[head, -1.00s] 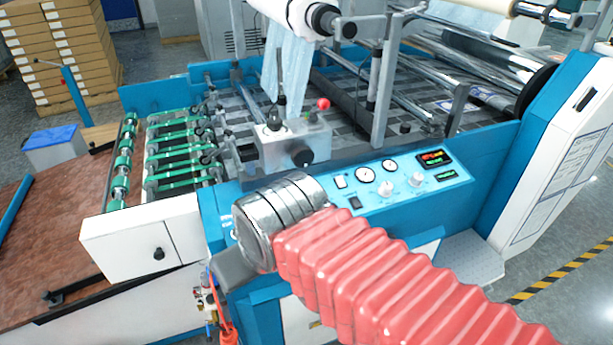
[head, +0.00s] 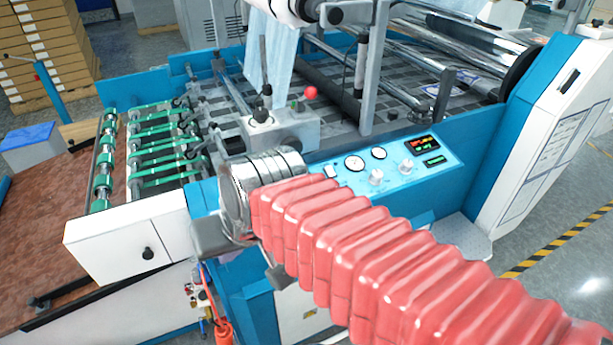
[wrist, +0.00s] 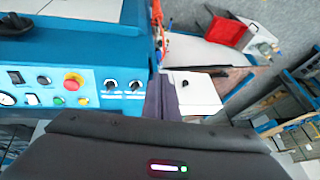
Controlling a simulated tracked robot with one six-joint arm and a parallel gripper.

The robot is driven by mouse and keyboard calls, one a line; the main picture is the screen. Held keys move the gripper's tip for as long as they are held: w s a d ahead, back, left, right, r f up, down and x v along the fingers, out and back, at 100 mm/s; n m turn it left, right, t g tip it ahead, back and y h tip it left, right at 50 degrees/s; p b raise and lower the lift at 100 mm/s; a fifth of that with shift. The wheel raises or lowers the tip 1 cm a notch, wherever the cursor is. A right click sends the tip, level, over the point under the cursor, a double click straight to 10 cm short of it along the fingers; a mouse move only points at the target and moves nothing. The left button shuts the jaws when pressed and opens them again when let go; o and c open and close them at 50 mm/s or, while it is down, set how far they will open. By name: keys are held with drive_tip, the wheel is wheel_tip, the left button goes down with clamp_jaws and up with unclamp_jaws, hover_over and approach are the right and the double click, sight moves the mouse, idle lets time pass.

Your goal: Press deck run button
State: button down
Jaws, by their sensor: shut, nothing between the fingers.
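The blue control panel (wrist: 75,85) shows in the wrist view, upper left. It carries a red knob on a yellow base (wrist: 73,82), a green button (wrist: 58,101), a white button (wrist: 32,99) and two selector switches (wrist: 122,84). The labels are too small to read, so I cannot tell which is the deck run button. In the head view, my gripper (head: 218,238) is partly hidden by my arm, which covers the panel's left part. My gripper is shut and empty.
The panel's right part with gauges and a red display (head: 422,144) is visible in the head view. The white box end (head: 130,235) and green rollers (head: 165,155) lie left.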

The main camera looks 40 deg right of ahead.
drive_tip(key=w+d+r+m+t+y, duration=0.1)
drive_tip(key=w+d+m+t, duration=0.2)
drive_tip(key=w+d+m, duration=0.9)
drive_tip(key=d+m+t+h, duration=0.3)
drive_tip(key=d+m, duration=1)
drive_tip(key=d, duration=0.6)
drive_tip(key=shift+s+r, duration=0.15)
drive_tip(key=shift+r, duration=0.05)
drive_tip(key=shift+f, duration=0.15)
drive_tip(key=shift+w+d+f, duration=0.1)
drive_tip(key=shift+w+f, duration=0.2)
drive_tip(key=shift+f, duration=1.1)
drive_tip(key=shift+w+d+f, duration=0.1)
drive_tip(key=shift+w+f, duration=0.25)
drive_tip(key=shift+f, duration=1)
drive_tip(key=shift+w+d+f, duration=0.1)
drive_tip(key=shift+w+f, duration=0.2)
drive_tip(key=shift+f, duration=1.1)
